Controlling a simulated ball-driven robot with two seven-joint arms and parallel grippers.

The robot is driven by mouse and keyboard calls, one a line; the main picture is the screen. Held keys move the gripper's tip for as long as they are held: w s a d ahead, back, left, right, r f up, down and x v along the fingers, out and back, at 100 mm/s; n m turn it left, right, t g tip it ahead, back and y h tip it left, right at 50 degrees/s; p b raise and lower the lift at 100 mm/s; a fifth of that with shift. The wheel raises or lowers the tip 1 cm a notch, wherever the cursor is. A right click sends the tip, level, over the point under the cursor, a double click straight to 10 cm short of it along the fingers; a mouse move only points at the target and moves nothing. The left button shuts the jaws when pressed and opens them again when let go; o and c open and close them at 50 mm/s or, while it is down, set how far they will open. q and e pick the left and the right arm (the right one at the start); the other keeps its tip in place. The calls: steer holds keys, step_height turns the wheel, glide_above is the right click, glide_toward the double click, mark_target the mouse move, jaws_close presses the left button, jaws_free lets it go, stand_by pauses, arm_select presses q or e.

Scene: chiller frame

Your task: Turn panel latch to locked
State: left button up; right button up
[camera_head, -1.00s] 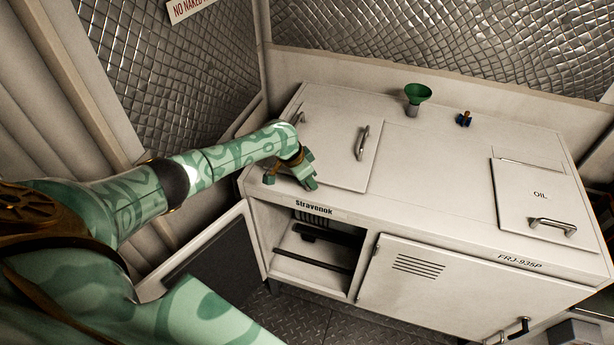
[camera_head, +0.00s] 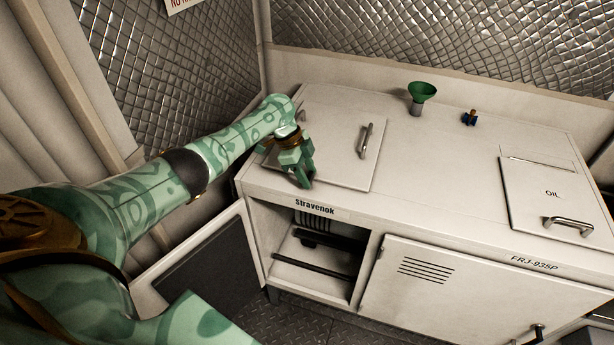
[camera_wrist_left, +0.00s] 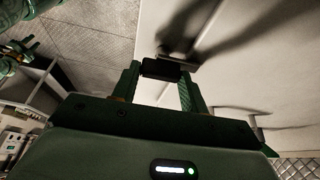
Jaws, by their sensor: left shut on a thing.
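My left gripper (camera_head: 301,184) is over the front part of the left lid (camera_head: 334,150) on the white chiller cabinet, fingers pointing down near its front edge. In the left wrist view, its two fingers (camera_wrist_left: 159,80) are shut on a small dark block (camera_wrist_left: 160,69) against the pale panel. This block appears to be the panel latch; its markings and whether it stands at locked cannot be read. In the head view the fingers largely hide it.
The lid has a metal handle (camera_head: 365,140). An oil lid (camera_head: 551,196) lies at the right. The front bay below is open, its door (camera_head: 205,262) swung left.

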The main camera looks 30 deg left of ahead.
arm_select(q)
steer(key=shift+m, duration=0.4)
steer(key=o, duration=1)
steer(key=shift+a, duration=0.1)
steer(key=p+v, duration=0.2)
steer(key=v, duration=1.4)
steer(key=shift+w+r, duration=0.15)
